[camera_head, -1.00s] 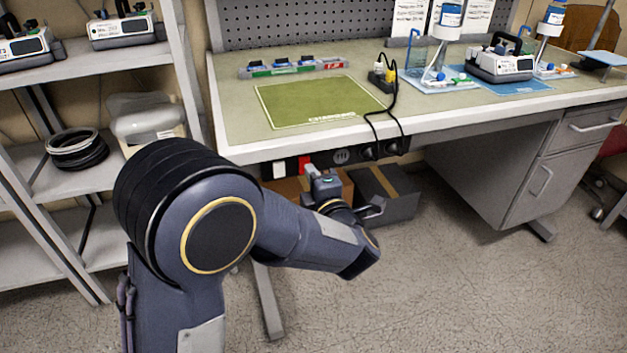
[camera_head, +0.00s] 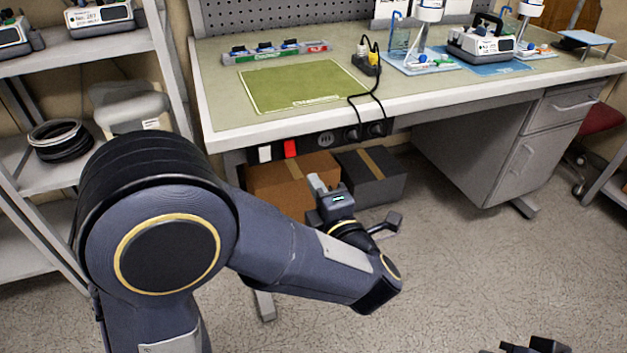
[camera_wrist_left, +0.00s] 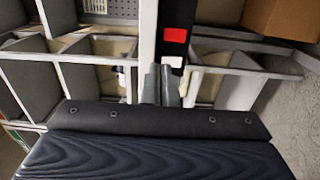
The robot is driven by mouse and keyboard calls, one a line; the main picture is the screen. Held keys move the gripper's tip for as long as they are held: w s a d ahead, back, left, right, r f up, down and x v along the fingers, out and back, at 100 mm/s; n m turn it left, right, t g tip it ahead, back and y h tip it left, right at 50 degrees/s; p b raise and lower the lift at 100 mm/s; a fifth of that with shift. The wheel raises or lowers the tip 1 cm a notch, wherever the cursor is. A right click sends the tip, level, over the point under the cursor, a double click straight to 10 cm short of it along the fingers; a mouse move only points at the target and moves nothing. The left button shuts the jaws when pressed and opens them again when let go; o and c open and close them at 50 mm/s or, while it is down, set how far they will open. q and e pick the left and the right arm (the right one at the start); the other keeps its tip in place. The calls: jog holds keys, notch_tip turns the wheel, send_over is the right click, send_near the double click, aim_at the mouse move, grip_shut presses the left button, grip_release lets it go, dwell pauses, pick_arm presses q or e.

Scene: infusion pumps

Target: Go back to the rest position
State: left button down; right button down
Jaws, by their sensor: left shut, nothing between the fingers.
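My left gripper (camera_head: 316,183) is shut and empty. In the head view it is in front of the bench, below the switch panel, with the boxes behind it. My left arm bends down from the left and across the lower middle of the picture. In the left wrist view the two fingers (camera_wrist_left: 161,86) lie close together with nothing between them. A dark part, likely of my right arm, just shows at the bottom right edge of the head view; no right fingers show.
The workbench (camera_head: 450,92) carries a green mat (camera_head: 303,86), a power strip with a black cable, and an infusion pump (camera_head: 482,42). Cardboard (camera_head: 283,180) and dark boxes (camera_head: 376,180) stand underneath. Shelves (camera_head: 85,52) are at left.

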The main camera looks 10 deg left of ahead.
pick_arm(q)
jog(key=shift+w, duration=0.1)
dwell(0.3)
jog(key=s+a+f+m+g+h, duration=0.25)
jog(key=s+m+h, duration=0.25)
jog(key=s+m, duration=0.3)
jog(key=s+a+f+m+g+h, duration=0.2)
jog(key=s+a+m+g+h, duration=0.2)
jog(key=s+m, duration=0.3)
jog(key=s+a+f+m+g+h, duration=0.25)
jog(key=s+a+m+h, duration=0.2)
jog(key=s+m, duration=0.35)
notch_tip(320, 180, up, 22)
jog(key=p, duration=2.2)
jog(key=shift+w+d+r+p, duration=0.2)
jog(key=shift+w+d+p, duration=0.15)
jog(key=shift+d, duration=0.1)
